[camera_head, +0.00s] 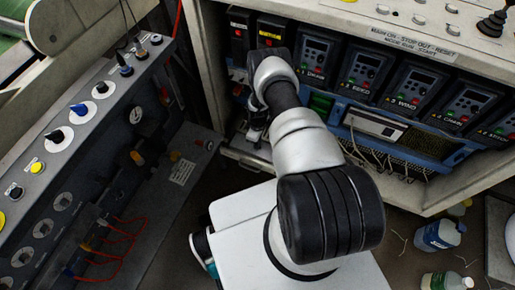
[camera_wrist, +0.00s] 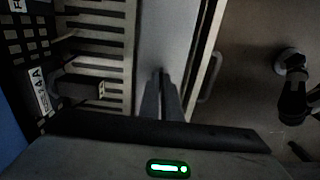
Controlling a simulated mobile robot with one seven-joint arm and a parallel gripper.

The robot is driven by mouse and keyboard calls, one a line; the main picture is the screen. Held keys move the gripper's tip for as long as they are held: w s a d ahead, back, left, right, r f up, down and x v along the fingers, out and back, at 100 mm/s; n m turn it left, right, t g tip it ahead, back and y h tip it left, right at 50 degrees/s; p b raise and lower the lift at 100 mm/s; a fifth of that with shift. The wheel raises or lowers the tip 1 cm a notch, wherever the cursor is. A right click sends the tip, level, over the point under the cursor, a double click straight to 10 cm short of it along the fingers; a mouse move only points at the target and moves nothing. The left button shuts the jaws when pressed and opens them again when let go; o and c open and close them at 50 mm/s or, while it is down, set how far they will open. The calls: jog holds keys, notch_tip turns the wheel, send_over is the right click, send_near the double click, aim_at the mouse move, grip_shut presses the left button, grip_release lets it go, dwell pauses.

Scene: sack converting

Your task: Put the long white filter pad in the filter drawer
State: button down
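A long pale grey-white strip (camera_wrist: 165,30) runs up the middle of the wrist view, between a slotted dark rack and a light frame edge. It may be the filter pad or the bare floor of the drawer; I cannot tell which. My gripper (camera_wrist: 162,90) is in front of this strip, its two narrow fingers close together, with nothing clearly seen between them. In the head view my gripper (camera_head: 256,128) is low at the cabinet's left opening, mostly hidden by my arm. A drawer-like grey front (camera_head: 245,158) sticks out just below it.
The cabinet (camera_head: 215,70) holds a row of drive units (camera_head: 365,70) above a blue tray with cables. A control panel (camera_head: 75,130) with knobs and red wires stands at left. Bottles (camera_head: 440,235) stand on the floor at right. A handle (camera_wrist: 210,78) is right of the strip.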

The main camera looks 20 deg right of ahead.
jog(key=shift+f+b, duration=0.5)
jog(key=shift+f, duration=1.1)
jog(key=shift+f, duration=0.15)
jog(key=c, duration=2)
grip_release()
notch_tip(320, 180, up, 12)
jog(key=p, duration=0.4)
